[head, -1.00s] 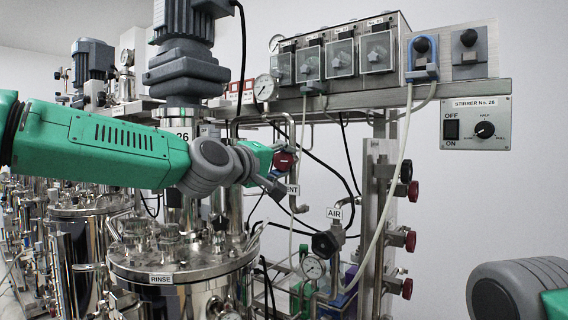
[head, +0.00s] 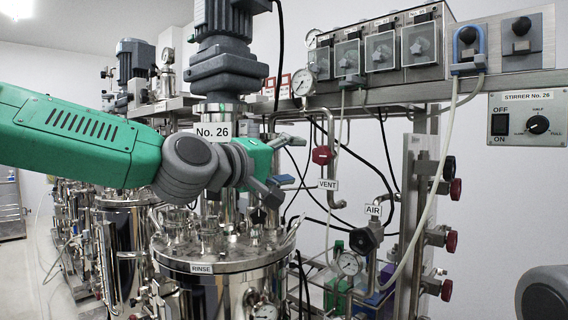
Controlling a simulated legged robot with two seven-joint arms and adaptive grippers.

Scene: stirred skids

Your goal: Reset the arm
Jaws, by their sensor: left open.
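My left arm (head: 75,140), green with grey joints, comes in from the left at mid height. Its gripper (head: 291,162) is open, with its fingers spread and nothing between them. It shows above the lid of the steel vessel marked RINSE (head: 225,262), in front of the column labelled No. 26 (head: 212,131). The red valve knob by the VENT label (head: 321,155) shows just right of the fingers, with a gap in the picture. Only a grey piece of my right arm (head: 545,295) shows at the lower right corner; its gripper is out of view.
A motor (head: 236,65) stands above the vessel. A steel shelf carries pump heads (head: 382,50) and a pressure gauge (head: 303,82). The AIR valve (head: 366,236), red knobs on a post (head: 451,240) and hoses fill the right. A stirrer switch box (head: 527,117) is on the wall.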

